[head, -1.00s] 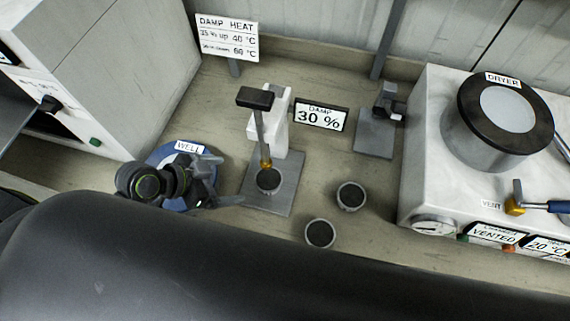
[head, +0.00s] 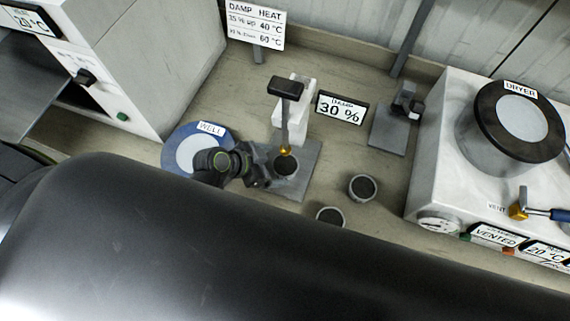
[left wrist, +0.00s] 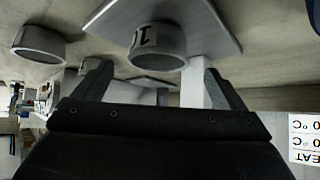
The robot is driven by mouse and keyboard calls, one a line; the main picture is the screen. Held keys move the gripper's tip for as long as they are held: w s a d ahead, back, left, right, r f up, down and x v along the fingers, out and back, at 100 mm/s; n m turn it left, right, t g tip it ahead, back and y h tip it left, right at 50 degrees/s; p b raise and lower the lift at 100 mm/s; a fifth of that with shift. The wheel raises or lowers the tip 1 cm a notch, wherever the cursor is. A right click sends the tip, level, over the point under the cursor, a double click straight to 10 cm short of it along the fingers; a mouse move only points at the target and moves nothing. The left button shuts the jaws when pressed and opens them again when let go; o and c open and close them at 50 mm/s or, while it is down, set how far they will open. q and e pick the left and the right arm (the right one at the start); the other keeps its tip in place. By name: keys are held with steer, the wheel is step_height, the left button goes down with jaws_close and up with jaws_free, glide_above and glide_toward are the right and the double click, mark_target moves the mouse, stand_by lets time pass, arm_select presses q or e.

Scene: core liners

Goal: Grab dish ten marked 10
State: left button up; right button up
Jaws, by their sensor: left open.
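The dish marked 10 (left wrist: 157,46) is a small grey cup; part of its label shows in the left wrist view. In the head view this dish (head: 285,167), with a dark fill, sits on the grey plate of a stand (head: 300,186), under a probe with a brass tip (head: 286,151). My left gripper (head: 263,172) is open just left of the dish. In the left wrist view its two fingers (left wrist: 160,88) stand apart, with the dish ahead between them. I cannot tell whether they touch it. My right gripper is not in view.
Two similar dishes, one (head: 362,187) and a partly hidden one (head: 330,215), stand to the right of the stand. A blue-rimmed well (head: 172,155) lies left of it. A damp display (head: 340,108) stands behind, and the dryer (head: 480,170) is at the right.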

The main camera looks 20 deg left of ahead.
mark_target(284, 165)
arm_select(q)
steer(key=shift+w+d+f, duration=0.15)
steer(key=shift+w+d, duration=0.05)
steer(key=shift+d, duration=0.05)
steer(key=shift+w+d+f+p, duration=0.15)
steer(key=shift+d+p, duration=0.05)
steer(key=shift+p, duration=0.15)
steer(key=shift+w+d+f+p, duration=0.15)
steer(key=shift+d+f+p, duration=0.1)
steer(key=shift+p, duration=0.05)
steer(key=x, duration=0.2)
steer(key=shift+w+d+f+p, duration=0.1)
steer(key=shift+d+f+p, duration=0.05)
steer(key=shift+f+p, duration=0.2)
steer(key=shift+w+d+f, duration=0.2)
steer(key=shift+d+f, duration=0.05)
steer(key=shift+f, duration=0.05)
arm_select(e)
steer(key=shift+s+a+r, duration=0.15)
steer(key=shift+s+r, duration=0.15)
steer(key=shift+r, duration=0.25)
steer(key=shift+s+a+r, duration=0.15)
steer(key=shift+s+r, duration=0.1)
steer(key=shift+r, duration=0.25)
arm_select(q)
steer(key=c, duration=1.1)
steer(key=shift+c, duration=0.6)
